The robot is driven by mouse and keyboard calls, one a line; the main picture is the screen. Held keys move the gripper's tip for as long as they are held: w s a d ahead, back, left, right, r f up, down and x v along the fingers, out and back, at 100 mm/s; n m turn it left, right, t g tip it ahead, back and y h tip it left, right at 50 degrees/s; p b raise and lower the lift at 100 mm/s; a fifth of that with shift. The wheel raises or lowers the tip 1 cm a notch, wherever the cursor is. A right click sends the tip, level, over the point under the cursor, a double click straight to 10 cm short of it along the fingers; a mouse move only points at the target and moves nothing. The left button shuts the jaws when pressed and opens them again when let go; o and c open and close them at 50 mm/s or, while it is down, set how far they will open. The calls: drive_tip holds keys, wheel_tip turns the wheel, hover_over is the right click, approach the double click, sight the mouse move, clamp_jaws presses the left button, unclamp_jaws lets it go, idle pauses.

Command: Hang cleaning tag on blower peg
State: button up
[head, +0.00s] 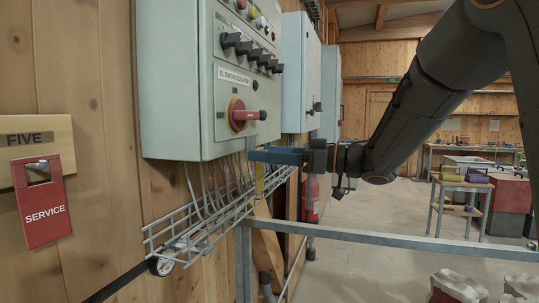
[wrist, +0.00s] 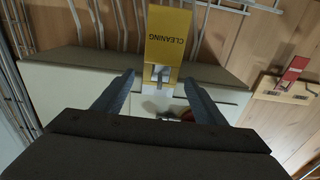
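The yellow cleaning tag (wrist: 172,38) shows in the wrist view, its lettering upside down, with a metal piece (wrist: 160,74) at its slot end. In the head view the tag (head: 260,180) hangs just under the blower isolator box, partly behind my gripper. My gripper (head: 262,155) is at the box's lower edge. In the wrist view its two blue fingers (wrist: 159,79) are spread, with gaps on both sides of the metal piece. The tag appears to hang from that metal piece. The exact seating on the peg is too small to tell.
The grey control box (head: 175,80) carries the red isolator handle (head: 241,115) just above my gripper. A wire cable tray (head: 205,222) runs below. A red service tag (head: 43,212) hangs on the board marked FIVE (head: 38,146) at left. A metal rail (head: 400,242) crosses in front.

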drive_tip(key=shift+d, duration=0.1)
drive_tip(key=b+v, duration=0.3)
drive_tip(key=v, duration=0.4)
drive_tip(key=w+d+f+m+t+h, duration=0.8)
drive_tip(key=w+f+m+h, duration=0.1)
drive_tip(key=f+h, duration=0.25)
drive_tip(key=s+d+f+m+g+h, duration=0.2)
drive_tip(key=s+d+f+h, duration=0.15)
drive_tip(key=f, duration=0.55)
drive_tip(key=s+d+f+m+g+h, duration=0.25)
drive_tip(key=s+f+g, duration=0.25)
drive_tip(key=s+f, duration=0.65)
drive_tip(key=s+a+f+g, duration=0.1)
drive_tip(key=s+f+g, duration=0.2)
drive_tip(key=s, duration=0.4)
drive_tip(key=s+a+f+g, duration=0.1)
drive_tip(key=s+f+g, duration=0.1)
drive_tip(key=s+f, duration=0.2)
drive_tip(key=s, duration=0.3)
drive_tip(key=shift+s+a+f+g, duration=0.25)
drive_tip(key=shift+s+g, duration=0.15)
drive_tip(key=shift+m, duration=0.25)
